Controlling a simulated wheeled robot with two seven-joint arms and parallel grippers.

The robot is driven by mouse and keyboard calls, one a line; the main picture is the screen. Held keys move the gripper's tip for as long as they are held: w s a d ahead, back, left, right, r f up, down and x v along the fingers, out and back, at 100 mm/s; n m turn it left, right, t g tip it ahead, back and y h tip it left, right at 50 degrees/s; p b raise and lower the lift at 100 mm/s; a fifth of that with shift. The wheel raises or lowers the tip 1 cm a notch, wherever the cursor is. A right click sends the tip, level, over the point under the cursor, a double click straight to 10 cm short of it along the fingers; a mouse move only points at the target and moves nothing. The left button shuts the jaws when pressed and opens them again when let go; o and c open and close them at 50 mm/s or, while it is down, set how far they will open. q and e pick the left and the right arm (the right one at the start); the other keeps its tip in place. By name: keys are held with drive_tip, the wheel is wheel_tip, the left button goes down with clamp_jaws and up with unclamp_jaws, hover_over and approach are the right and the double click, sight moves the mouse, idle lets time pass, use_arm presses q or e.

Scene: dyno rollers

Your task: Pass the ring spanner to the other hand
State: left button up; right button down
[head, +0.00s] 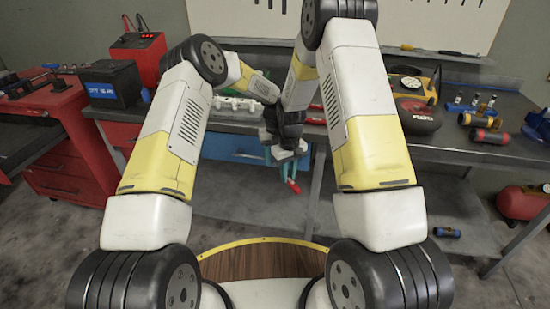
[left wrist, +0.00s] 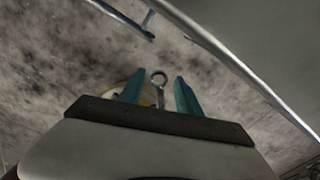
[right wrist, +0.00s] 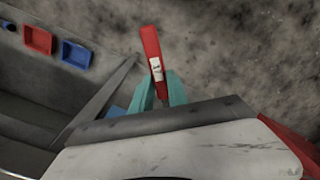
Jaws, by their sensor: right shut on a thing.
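The ring spanner has a red handle with a white label, which shows in the right wrist view (right wrist: 151,48) and in the head view (head: 294,187). My right gripper (right wrist: 160,90) is shut on it, with the handle sticking out past the teal fingertips. In the left wrist view the spanner's metal ring end (left wrist: 159,76) and part of its shaft stand between the fingers of my left gripper (left wrist: 159,88). Those fingers are open, with a gap on both sides of the spanner. Both grippers are close together in front of the bench; the spanner's middle is hidden.
The grey workbench (head: 455,152) stands behind the grippers, with a blue drawer (head: 236,148) near them. A red tool cabinet (head: 70,150) is at the left. Floor below the grippers is clear.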

use_arm(q)
clamp_jaws()
use_arm(e)
drive_tip(key=c, duration=1.2)
unclamp_jaws()
drive_tip(key=shift+r, duration=0.1)
drive_tip(key=s+d+r+m+t, duration=0.1)
drive_tip(key=s+r, duration=0.1)
drive_tip(key=r, duration=0.8)
drive_tip(key=s+d+r, duration=0.1)
drive_tip(key=r, duration=1)
drive_tip(key=s+d+r+m+t+y, duration=0.1)
drive_tip(key=s+r+t, duration=0.1)
drive_tip(key=s+r, duration=0.5)
drive_tip(key=s+d+r+m+t+y, duration=0.1)
drive_tip(key=s+r, duration=0.6)
drive_tip(key=s, duration=0.9)
drive_tip(key=shift+d+r+m+t, duration=0.2)
drive_tip(key=shift+d+m+t, duration=0.45)
drive_tip(key=shift+t, duration=0.45)
